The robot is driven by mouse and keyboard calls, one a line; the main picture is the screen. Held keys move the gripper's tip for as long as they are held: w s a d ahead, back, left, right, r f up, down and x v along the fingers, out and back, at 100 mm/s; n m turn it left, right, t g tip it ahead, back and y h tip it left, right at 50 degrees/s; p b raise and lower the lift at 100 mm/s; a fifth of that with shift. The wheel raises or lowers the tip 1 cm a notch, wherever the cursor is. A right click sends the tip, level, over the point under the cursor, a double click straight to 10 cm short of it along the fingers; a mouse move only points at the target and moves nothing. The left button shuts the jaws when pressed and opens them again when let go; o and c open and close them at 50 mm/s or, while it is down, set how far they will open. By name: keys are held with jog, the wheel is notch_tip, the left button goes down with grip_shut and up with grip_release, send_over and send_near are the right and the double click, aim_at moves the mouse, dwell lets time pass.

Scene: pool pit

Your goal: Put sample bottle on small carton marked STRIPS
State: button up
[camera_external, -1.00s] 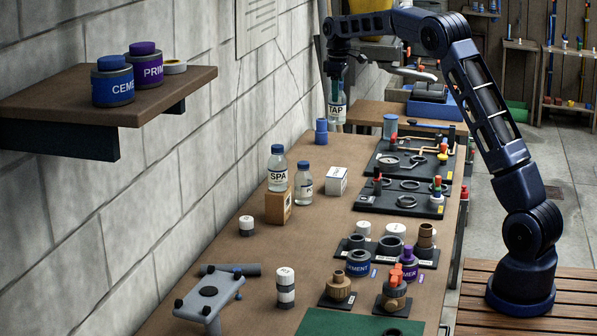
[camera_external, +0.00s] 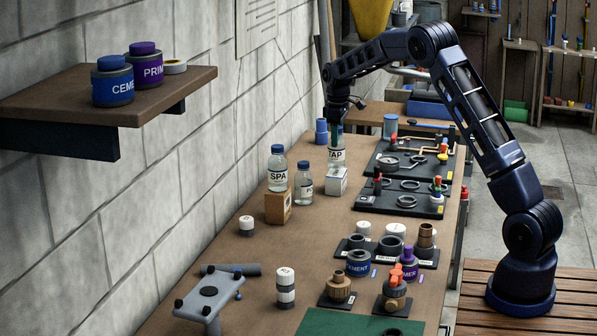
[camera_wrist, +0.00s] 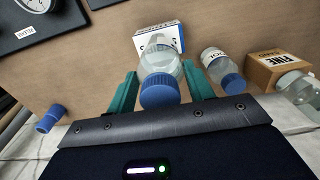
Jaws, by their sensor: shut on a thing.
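My gripper (camera_external: 336,131) is shut on the sample bottle (camera_external: 337,158), a clear bottle labelled TAP, and holds it upright. In the wrist view its blue cap (camera_wrist: 160,90) sits between the two teal fingers. The small white carton (camera_external: 337,182) stands on the bench directly below the bottle. The bottle's base is at the carton's top; I cannot tell whether it rests on it or hovers just above.
A POOL bottle (camera_external: 304,185) stands close left of the carton. A SPA bottle (camera_external: 277,170) stands on a brown FINE carton (camera_external: 278,207). A blue fitting (camera_external: 321,131) is behind. Dark boards with gauge and rings (camera_external: 405,202) lie to the right.

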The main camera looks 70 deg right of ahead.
jog(key=shift+f, duration=0.9)
jog(key=shift+f, duration=0.15)
jog(key=o, duration=1.3)
jog(key=shift+o, duration=0.2)
